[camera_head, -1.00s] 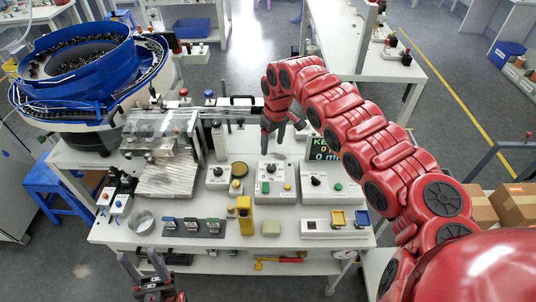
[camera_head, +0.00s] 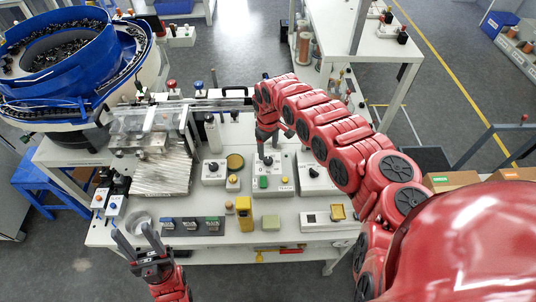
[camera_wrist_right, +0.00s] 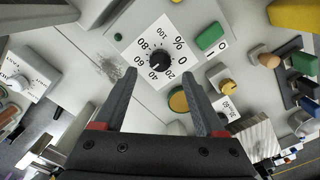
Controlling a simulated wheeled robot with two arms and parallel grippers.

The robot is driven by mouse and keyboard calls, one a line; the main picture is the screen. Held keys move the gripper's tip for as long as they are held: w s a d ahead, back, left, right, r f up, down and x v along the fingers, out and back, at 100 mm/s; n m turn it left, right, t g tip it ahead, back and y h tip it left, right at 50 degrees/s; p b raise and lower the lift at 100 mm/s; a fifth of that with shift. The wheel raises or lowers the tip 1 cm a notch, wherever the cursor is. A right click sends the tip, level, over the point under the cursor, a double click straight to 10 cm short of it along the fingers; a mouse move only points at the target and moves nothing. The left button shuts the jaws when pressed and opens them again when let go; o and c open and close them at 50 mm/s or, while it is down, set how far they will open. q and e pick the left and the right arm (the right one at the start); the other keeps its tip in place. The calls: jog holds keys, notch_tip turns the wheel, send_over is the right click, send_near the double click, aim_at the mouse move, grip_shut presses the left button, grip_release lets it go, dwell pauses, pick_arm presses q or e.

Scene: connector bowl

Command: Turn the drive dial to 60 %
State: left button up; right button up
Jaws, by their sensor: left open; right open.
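The drive dial is a black knob (camera_wrist_right: 160,57) on a white scale plate marked 0 to 100 % in the right wrist view. Its pale pointer mark appears to be on the 40 side; the exact reading is too small to tell. In the head view its white box (camera_head: 274,188) stands in the middle of the table, with a green button (camera_head: 263,182). My right gripper (camera_head: 267,143) is open and points down above the dial, empty; its fingers (camera_wrist_right: 167,92) do not touch the knob. My left gripper (camera_head: 138,241) is open and empty at the table's front left edge.
A similar dial box (camera_head: 214,172) stands left, beside a yellow-brown dish (camera_head: 235,161). Another box (camera_head: 315,178) stands right. In front are a yellow block (camera_head: 244,214) and a dark connector holder (camera_head: 192,226). A blue bowl feeder (camera_head: 70,55) stands at back left.

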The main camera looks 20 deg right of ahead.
aim_at(268, 159)
jog(key=f, duration=0.4)
jog(key=shift+s+a, duration=0.1)
jog(key=shift+a, duration=0.1)
jog(key=shift+d+f, duration=0.2)
jog(key=shift+f, duration=0.6)
grip_shut()
